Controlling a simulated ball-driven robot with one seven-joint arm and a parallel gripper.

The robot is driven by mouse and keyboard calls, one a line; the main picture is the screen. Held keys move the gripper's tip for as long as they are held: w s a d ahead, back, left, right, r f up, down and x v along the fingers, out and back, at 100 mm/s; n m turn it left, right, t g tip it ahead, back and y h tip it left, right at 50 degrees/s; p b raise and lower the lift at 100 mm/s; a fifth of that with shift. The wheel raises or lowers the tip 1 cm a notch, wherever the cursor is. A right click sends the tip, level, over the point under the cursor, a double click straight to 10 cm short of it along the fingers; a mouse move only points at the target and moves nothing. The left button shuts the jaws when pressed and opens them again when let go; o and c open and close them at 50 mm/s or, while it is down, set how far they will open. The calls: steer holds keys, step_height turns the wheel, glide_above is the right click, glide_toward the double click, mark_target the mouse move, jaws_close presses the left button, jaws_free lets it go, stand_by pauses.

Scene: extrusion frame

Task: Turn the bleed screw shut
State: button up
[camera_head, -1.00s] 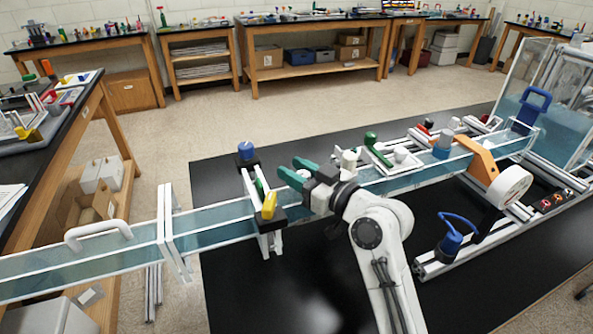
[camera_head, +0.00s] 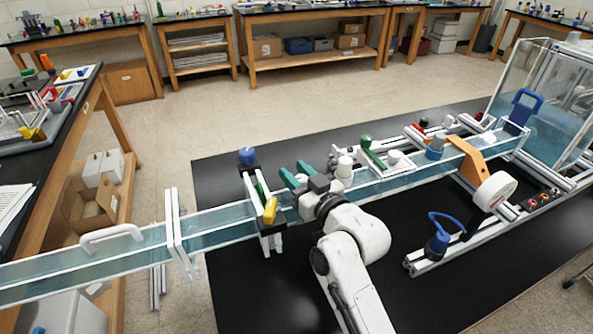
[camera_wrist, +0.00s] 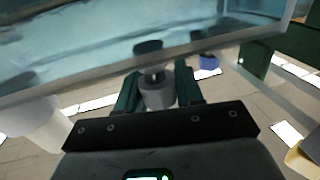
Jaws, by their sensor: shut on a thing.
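In the wrist view a short grey knob (camera_wrist: 157,95), which I take to be the bleed screw, sits between my two green fingers, below the clear trough wall. My gripper (camera_wrist: 156,86) is shut on its sides. In the head view my gripper (camera_head: 294,173) reaches the water-filled clear channel (camera_head: 222,222) at mid-length, just right of a black clamp. The screw cannot be made out there. Its thread and seat are hidden, so how far it is turned cannot be told.
White and green fittings (camera_head: 366,141) stand close on the right. An orange bracket (camera_head: 467,153) crosses the channel farther right. The black tabletop in front is mostly clear.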

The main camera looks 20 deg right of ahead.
steer(key=o, duration=1)
steer(key=shift+c, duration=0.2)
steer(key=b+v, duration=0.2)
steer(key=v, duration=0.8)
steer(key=shift+s+b, duration=0.4)
steer(key=shift+d, duration=0.1)
